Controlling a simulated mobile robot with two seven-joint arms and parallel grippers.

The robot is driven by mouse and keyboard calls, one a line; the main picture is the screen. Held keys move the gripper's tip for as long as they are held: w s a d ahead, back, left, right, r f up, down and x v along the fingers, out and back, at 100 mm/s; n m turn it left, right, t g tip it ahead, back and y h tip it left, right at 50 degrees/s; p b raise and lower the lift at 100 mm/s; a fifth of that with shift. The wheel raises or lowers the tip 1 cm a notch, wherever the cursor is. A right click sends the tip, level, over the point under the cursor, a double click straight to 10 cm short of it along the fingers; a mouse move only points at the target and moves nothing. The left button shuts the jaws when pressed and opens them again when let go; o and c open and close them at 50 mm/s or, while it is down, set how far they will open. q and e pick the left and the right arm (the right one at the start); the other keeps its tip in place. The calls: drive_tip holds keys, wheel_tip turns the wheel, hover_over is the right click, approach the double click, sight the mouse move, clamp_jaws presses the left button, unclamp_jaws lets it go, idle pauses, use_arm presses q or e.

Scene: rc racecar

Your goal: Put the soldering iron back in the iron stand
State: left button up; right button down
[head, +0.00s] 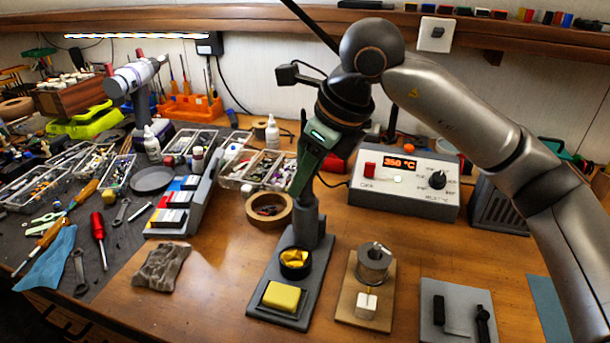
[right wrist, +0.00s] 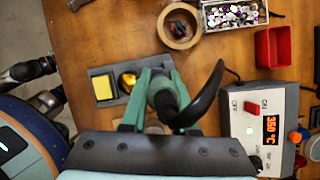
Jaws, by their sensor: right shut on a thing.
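My right gripper (head: 306,174) is shut on the soldering iron, above the upright holder of the iron stand (head: 316,228). In the right wrist view the iron's dark green and black handle (right wrist: 163,92) sits between the green fingers, with a thick black cord curving off to the right. The stand's dark base carries a yellow sponge (head: 282,297) and a cup of golden wire wool (head: 295,260). The iron's tip is hidden, and I cannot tell whether it is inside the holder. My left gripper is out of view.
The soldering station (head: 405,180), showing 350 °C, stands behind to the right. A solder spool on a wooden stand (head: 374,262) is close on the right. A grey cloth (head: 161,266) lies left on the table.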

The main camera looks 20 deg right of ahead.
drive_tip(key=c, duration=0.7)
unclamp_jaws()
drive_tip(key=shift+o, duration=0.7)
drive_tip(key=o, duration=0.4)
drive_tip(key=shift+c, duration=0.2)
drive_tip(key=p+v, duration=0.5)
drive_tip(key=v, duration=0.4)
drive_tip(key=shift+w+a, duration=0.25)
